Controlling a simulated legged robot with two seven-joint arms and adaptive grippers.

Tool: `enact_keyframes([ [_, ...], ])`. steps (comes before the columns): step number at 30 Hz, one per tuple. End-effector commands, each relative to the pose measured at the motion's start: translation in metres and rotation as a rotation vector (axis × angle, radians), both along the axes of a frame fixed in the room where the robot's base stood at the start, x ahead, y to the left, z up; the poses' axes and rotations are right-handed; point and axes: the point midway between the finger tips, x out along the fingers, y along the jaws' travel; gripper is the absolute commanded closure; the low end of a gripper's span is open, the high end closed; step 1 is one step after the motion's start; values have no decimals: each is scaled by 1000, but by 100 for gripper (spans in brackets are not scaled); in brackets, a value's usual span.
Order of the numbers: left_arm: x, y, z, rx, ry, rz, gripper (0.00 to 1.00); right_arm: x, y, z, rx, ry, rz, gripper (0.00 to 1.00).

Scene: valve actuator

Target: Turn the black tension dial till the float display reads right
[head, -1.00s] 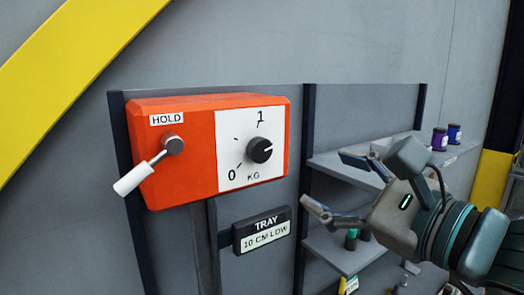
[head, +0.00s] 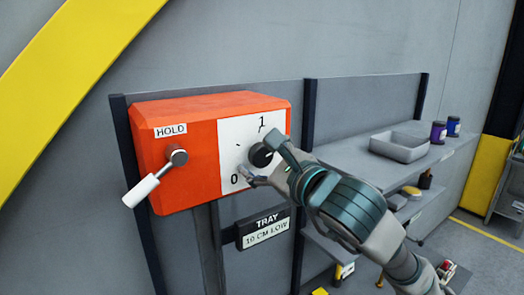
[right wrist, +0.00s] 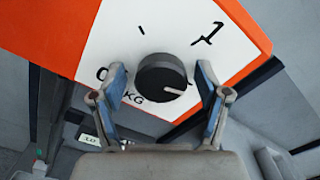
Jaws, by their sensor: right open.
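The black tension dial (head: 261,155) sits on the white scale plate of the orange box (head: 180,120). In the right wrist view the dial (right wrist: 161,75) shows its pale pointer line toward the lower right. My right gripper (head: 258,160) is at the dial. In the right wrist view its two fingers (right wrist: 161,80) stand open on either side of the dial, with small gaps. The display sign (head: 265,231) below the box reads "TRAY 10 CM LOW". My left gripper is not in view.
A lever with a white handle (head: 141,190) sticks out under the HOLD label on the box's left. Shelves on the right hold a grey tray (head: 400,147) and purple and blue jars (head: 439,132). A grey post runs down below the box.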

Motion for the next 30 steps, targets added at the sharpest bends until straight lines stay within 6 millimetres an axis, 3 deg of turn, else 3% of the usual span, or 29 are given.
enact_keyframes([
  [7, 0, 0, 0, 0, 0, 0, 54, 1, 0, 0, 0, 0, 0, 28],
  [14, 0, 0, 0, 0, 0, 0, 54, 1, 0, 0, 0, 0, 0, 85],
  [23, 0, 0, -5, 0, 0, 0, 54, 1, 0, -2, 22, 14, 0, 86],
  [30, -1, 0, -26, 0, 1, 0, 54, 0, 0, -4, 121, 79, -1, 86],
])
